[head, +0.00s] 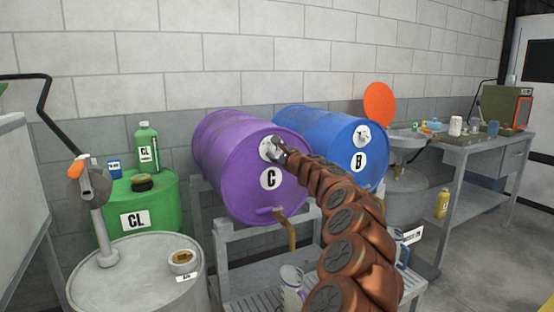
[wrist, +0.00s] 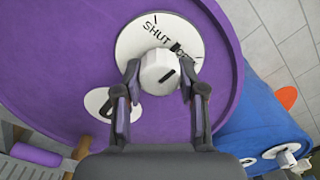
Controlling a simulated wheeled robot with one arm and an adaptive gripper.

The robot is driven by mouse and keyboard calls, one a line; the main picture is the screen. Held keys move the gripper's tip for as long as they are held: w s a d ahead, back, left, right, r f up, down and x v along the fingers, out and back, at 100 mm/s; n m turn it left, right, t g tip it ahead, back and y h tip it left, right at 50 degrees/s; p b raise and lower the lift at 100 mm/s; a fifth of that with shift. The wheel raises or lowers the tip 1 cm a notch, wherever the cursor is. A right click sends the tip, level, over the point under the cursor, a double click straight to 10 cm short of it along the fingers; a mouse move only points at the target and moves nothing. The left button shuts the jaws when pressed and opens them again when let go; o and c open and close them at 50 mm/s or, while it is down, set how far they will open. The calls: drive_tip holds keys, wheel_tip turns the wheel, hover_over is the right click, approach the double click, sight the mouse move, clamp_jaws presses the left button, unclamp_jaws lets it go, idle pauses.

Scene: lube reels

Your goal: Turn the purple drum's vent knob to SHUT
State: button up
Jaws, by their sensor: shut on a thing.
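The purple drum (head: 225,160) marked C lies on its side on a grey stand. Its white vent knob (wrist: 158,68) sits on a round white dial plate (wrist: 130,38) in the wrist view. The plate reads SHUT at the upper left, with a second, partly unclear word to its right. The knob's black line slants toward the upper right, nearer the second word. My gripper (wrist: 160,77) has one finger on each side of the knob and is shut on it. In the head view my gripper (head: 274,148) partly hides the knob and dial.
The blue drum (head: 300,122) marked B lies close to the right of the purple one. A green drum (head: 165,200) and a grey drum (head: 140,262) stand at the left. A workbench (head: 465,160) stands at the right.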

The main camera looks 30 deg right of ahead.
drive_tip(key=n+b, duration=0.1)
drive_tip(key=n, duration=0.1)
drive_tip(key=n+b, duration=0.2)
drive_tip(key=shift+d+f+n, duration=0.1)
drive_tip(key=shift+f+n, duration=0.1)
drive_tip(key=shift+n, duration=0.1)
drive_tip(key=n+b, duration=0.3)
drive_tip(key=shift+r, duration=0.1)
drive_tip(key=shift+r+n+b, duration=0.2)
drive_tip(key=shift+n+b, duration=0.4)
drive_tip(key=shift+n, duration=0.4)
drive_tip(key=o, duration=1.1)
drive_tip(key=shift+o, duration=0.2)
drive_tip(key=shift+s+r, duration=0.1)
drive_tip(key=shift+s, duration=0.05)
